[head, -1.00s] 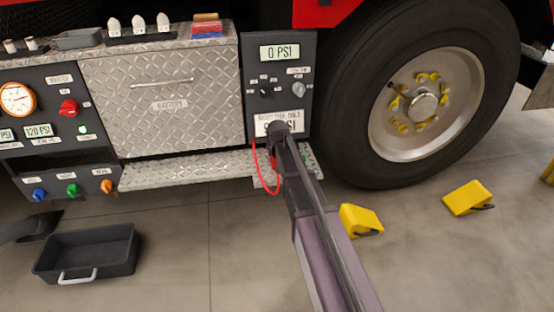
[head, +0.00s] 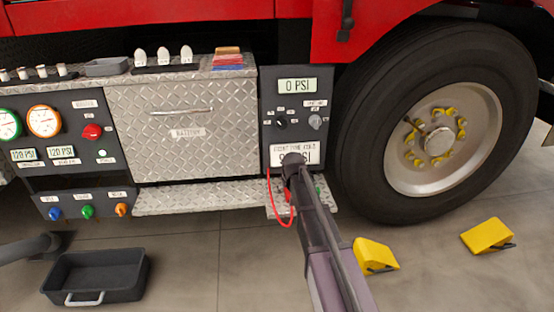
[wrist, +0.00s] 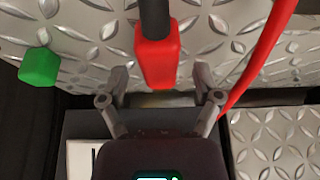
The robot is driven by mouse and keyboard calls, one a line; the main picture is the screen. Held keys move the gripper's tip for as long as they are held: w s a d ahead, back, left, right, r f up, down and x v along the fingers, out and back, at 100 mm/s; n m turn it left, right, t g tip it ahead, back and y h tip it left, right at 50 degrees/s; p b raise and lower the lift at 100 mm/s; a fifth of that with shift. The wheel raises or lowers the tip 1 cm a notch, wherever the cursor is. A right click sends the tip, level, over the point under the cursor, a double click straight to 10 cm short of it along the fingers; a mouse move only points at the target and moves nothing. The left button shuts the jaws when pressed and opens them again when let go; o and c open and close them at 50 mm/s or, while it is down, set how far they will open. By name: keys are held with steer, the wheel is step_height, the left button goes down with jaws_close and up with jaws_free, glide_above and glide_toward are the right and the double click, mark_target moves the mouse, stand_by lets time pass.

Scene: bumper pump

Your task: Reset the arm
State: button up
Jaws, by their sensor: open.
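My gripper (wrist: 160,75) is open in the wrist view, with one finger on each side of a red plug-like block (wrist: 157,58) on a black stem. The fingers look apart from the block. A red cable (wrist: 262,55) curves down on the right, and a green block (wrist: 38,67) stands on the left. In the head view my arm reaches to the small diamond-plate step below the 0 PSI panel (head: 297,86). The arm hides most of the gripper and the panel's lower label. The red cable (head: 270,200) hangs beside it.
A large wheel (head: 435,135) stands right of the panel, with yellow chocks (head: 374,256) (head: 487,236) on the floor. A dark tray (head: 95,277) lies at the lower left. The battery box (head: 183,130) and gauge panel (head: 62,130) are to the left. Floor between tray and arm is clear.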

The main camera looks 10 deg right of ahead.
steer(key=s+d+r+g+p, duration=0.15)
steer(key=s+r+p, duration=0.3)
steer(key=s, duration=0.95)
steer(key=s+r+g+p, duration=0.3)
steer(key=s+p, duration=0.2)
steer(key=s, duration=1)
step_height(320, 180, up, 38)
steer(key=p, duration=3.7)
steer(key=shift+a+r+p, duration=0.15)
steer(key=shift+a+p, duration=0.05)
steer(key=shift+p, duration=0.15)
